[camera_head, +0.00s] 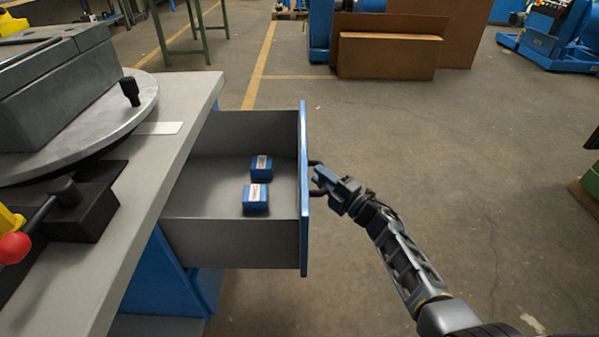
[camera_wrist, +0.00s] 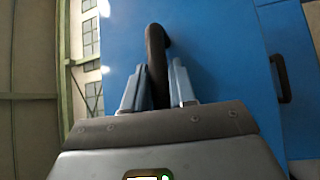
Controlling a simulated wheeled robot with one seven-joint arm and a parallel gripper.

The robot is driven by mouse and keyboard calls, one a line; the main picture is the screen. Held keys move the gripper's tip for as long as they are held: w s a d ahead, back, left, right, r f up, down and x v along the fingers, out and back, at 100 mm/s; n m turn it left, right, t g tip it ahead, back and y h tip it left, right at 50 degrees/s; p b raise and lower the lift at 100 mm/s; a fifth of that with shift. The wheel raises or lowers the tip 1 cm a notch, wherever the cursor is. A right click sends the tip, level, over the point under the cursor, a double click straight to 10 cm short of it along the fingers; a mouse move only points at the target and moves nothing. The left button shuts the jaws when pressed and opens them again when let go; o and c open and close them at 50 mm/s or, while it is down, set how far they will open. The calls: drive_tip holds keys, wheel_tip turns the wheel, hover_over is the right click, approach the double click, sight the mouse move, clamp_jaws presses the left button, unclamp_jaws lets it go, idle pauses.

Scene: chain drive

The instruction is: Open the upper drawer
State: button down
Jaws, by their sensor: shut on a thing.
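The upper drawer (camera_head: 235,243) stands pulled out to the right from under the grey worktop, with its inside in view. Its blue front (camera_head: 304,185) faces my arm. A dark curved handle (camera_head: 316,164) is on that front and also shows in the wrist view (camera_wrist: 155,45). My gripper (camera_head: 325,182) is at the handle, and in the wrist view its two fingers (camera_wrist: 158,88) lie on either side of the handle bar, shut on it. Part of the handle is hidden by the fingers. Two small blue boxes (camera_head: 256,197) (camera_head: 261,167) lie in the drawer.
The grey worktop (camera_head: 180,95) carries a round plate and a machine at the left, with a red knob (camera_head: 14,247) near its edge. A second dark handle (camera_wrist: 280,78) shows at the right in the wrist view. The floor (camera_head: 450,150) right of the drawer is clear.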

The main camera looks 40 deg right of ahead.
drive_tip(key=shift+s+d+f, duration=0.1)
drive_tip(key=shift+s+d, duration=0.8)
drive_tip(key=shift+d, duration=0.25)
drive_tip(key=c, duration=1)
unclamp_jaws()
drive_tip(key=s, duration=0.2)
drive_tip(key=s+p, duration=0.1)
drive_tip(key=s, duration=0.2)
drive_tip(key=s+d+f, duration=0.1)
drive_tip(key=s, duration=0.1)
drive_tip(key=shift+s+d, duration=0.1)
drive_tip(key=shift+s, duration=0.2)
